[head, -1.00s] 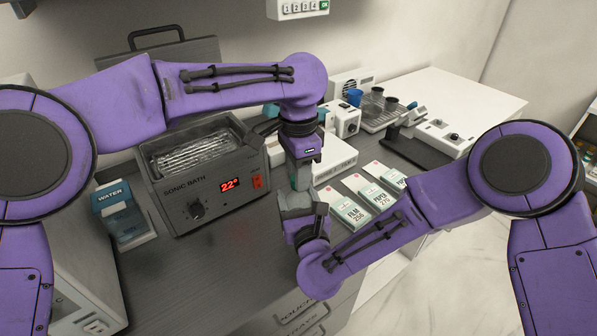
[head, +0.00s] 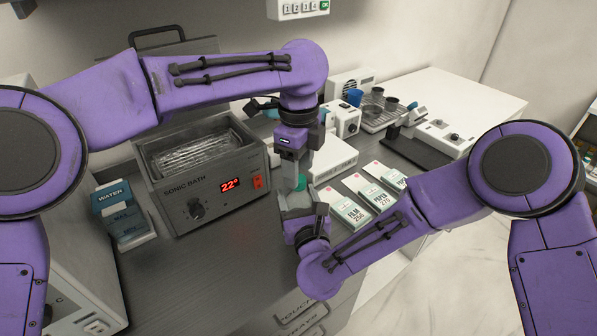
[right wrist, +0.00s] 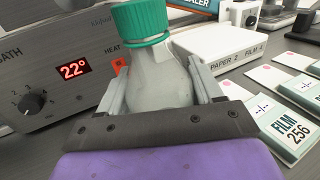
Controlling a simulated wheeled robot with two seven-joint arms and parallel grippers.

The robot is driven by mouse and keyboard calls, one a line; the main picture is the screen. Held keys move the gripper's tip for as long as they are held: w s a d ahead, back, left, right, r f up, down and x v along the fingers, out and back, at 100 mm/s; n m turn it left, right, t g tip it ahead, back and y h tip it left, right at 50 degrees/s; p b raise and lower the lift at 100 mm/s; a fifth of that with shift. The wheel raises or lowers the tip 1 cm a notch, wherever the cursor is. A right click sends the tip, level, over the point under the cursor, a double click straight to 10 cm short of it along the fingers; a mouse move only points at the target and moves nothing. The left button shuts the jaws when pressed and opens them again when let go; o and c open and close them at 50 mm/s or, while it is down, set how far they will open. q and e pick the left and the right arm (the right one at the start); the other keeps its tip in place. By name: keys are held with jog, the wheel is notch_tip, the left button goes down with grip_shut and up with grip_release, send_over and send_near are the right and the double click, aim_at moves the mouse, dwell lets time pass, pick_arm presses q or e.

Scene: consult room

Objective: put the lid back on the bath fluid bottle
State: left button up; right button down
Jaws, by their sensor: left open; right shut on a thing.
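The bath fluid bottle (right wrist: 160,85) is a pale, cloudy flask. It stands upright between the fingers of my right gripper (right wrist: 163,92), which is shut on it. The green ribbed lid (right wrist: 141,22) sits on the bottle's neck in the right wrist view, its top cut off by the frame edge. In the head view the lid (head: 301,183) shows just above the right gripper (head: 297,203). My left gripper (head: 294,176) points down from above, open, with its fingertips close by the lid. Whether they touch it I cannot tell.
The sonic bath (head: 205,175), its display reading 22°, stands left of the grippers. A water box (head: 117,210) is further left. Film and paper packs (head: 351,214) and a white box (head: 335,158) lie to the right. The front bench surface (head: 200,270) is clear.

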pick_arm(q)
jog(key=shift+r, duration=1.3)
jog(key=shift+c, duration=0.3)
jog(key=shift+d+r, duration=0.15)
jog(key=shift+r, duration=0.3)
jog(key=shift+d+r+n, duration=0.1)
jog(key=shift+r+n, duration=0.2)
jog(key=shift+n, duration=0.6)
jog(key=n, duration=0.2)
jog(key=r+n, duration=0.1)
jog(key=n, duration=0.2)
jog(key=shift+r, duration=0.15)
jog(key=n, duration=0.4)
jog(key=shift+r, duration=0.35)
jog(key=shift+a+n, duration=0.25)
jog(key=shift+n, duration=0.75)
